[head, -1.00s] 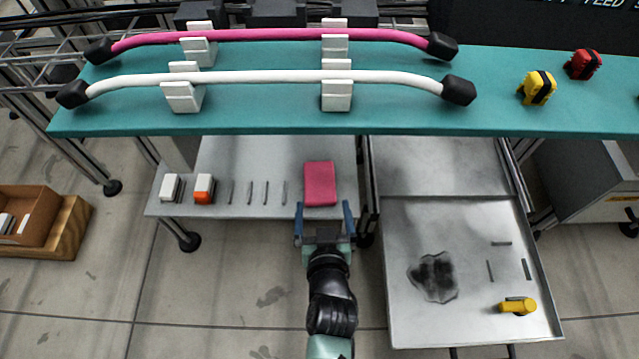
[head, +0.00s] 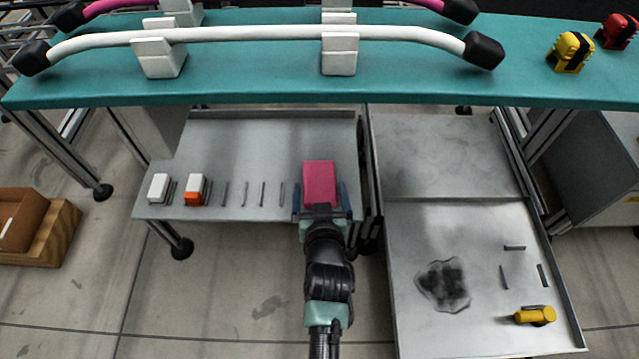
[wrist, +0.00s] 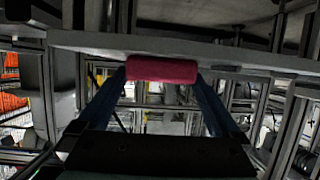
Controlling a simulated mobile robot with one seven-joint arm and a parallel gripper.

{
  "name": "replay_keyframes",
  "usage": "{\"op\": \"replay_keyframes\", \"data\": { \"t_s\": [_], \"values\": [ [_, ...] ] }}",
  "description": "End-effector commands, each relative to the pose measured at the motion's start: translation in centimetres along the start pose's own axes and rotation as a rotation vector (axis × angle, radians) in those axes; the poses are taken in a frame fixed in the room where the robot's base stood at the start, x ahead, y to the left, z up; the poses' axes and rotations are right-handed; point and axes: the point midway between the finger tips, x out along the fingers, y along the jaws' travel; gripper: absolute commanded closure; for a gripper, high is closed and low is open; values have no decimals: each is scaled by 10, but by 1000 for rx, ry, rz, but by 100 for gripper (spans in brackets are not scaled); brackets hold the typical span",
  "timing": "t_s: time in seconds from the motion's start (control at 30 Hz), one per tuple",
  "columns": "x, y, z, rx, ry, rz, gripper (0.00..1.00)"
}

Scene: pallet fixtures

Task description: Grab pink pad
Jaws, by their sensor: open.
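The pink pad (head: 319,183) lies on the grey lower shelf, near its front right corner. It also shows in the wrist view (wrist: 162,69), at the shelf's front edge. My gripper (head: 320,192) is open, with one blue finger on either side of the pad in the head view. In the wrist view the gripper (wrist: 165,84) has its fingers reaching toward the pad's two ends. I cannot tell whether the fingers touch the pad.
The grey shelf (head: 250,150) also holds white and orange blocks (head: 194,190) and several thin upright dividers. A teal bench (head: 250,75) overhangs behind. A metal tray (head: 420,325) with a dark stain and a yellow tool (head: 534,316) stands to the right.

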Motion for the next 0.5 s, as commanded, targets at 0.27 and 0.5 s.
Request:
{"op": "replay_keyframes", "data": {
  "t_s": [0.27,0.5],
  "values": [
    [0,0,0,0,0,0,41],
    [0,0,0,0,1,0,65]
  ]
}}
